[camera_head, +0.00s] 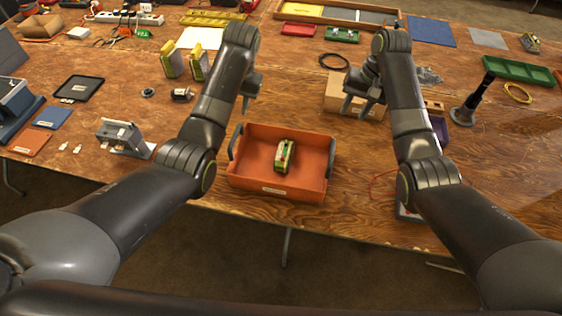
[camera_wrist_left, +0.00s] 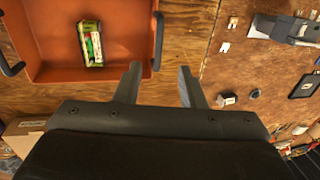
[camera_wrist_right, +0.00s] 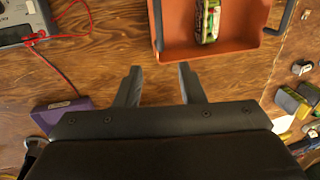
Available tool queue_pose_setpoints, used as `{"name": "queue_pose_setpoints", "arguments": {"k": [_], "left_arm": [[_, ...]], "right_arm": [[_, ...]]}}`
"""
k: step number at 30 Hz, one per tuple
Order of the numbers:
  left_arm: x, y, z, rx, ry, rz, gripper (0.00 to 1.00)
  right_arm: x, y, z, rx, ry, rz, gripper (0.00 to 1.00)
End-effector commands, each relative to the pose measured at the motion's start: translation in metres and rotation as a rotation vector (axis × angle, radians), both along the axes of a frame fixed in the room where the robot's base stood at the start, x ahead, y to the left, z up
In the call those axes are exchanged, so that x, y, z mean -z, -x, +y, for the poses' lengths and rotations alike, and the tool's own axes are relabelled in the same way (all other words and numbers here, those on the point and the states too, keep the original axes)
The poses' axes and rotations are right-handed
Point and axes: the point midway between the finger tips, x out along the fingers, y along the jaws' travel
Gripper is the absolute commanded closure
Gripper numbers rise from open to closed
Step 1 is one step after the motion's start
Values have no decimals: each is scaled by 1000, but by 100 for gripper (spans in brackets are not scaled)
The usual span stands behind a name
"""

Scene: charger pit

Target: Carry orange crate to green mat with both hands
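The orange crate (camera_head: 275,190) stands on the wooden table in front of me, with a dark handle on its left and right sides. A small green and yellow item (camera_head: 285,157) lies inside it. My left gripper (camera_head: 248,96) is open and empty above the table by the crate's far left corner; the left wrist view shows a crate handle (camera_wrist_left: 159,42) ahead of its fingers (camera_wrist_left: 160,84). My right gripper (camera_head: 363,100) is open and empty beyond the crate's far right side; its fingers (camera_wrist_right: 160,84) are apart from the crate (camera_wrist_right: 232,40). I cannot make out a green mat.
A cardboard box (camera_head: 342,94) stands below my right gripper. A meter (camera_head: 408,212) with red leads is partly hidden by my right arm. A metal device (camera_head: 122,135) stands left of the crate. A green tray (camera_head: 518,72) is at the right.

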Motion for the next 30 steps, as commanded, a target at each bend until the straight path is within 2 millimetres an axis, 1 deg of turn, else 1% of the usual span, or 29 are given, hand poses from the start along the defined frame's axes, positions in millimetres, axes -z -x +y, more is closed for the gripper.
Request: {"name": "queue_pose_setpoints", "arguments": {"k": [5, 8, 10, 14, 21, 27, 30], "left_arm": [[2, 0, 0, 0, 1, -1, 64], [8, 0, 2, 0, 1, 0, 64], [16, 0, 3, 0, 1, 1, 64], [39, 0, 8, 0, 1, 2, 64], [86, -1, 17, -1, 0, 4, 64], [119, -3, 24, -1, 1, 1, 64], [132, -3, 26, -1, 1, 1, 64]], "right_arm": [[2, 0, 0, 0, 0, 0, 64], [8, 0, 1, 0, 0, 2, 64], [17, 0, 3, 0, 0, 2, 64], [39, 0, 8, 0, -1, 4, 64], [87, -1, 17, 0, -1, 4, 64], [119, -3, 23, 0, 1, 1, 64], [132, -4, 26, 0, 1, 1, 64]]}}
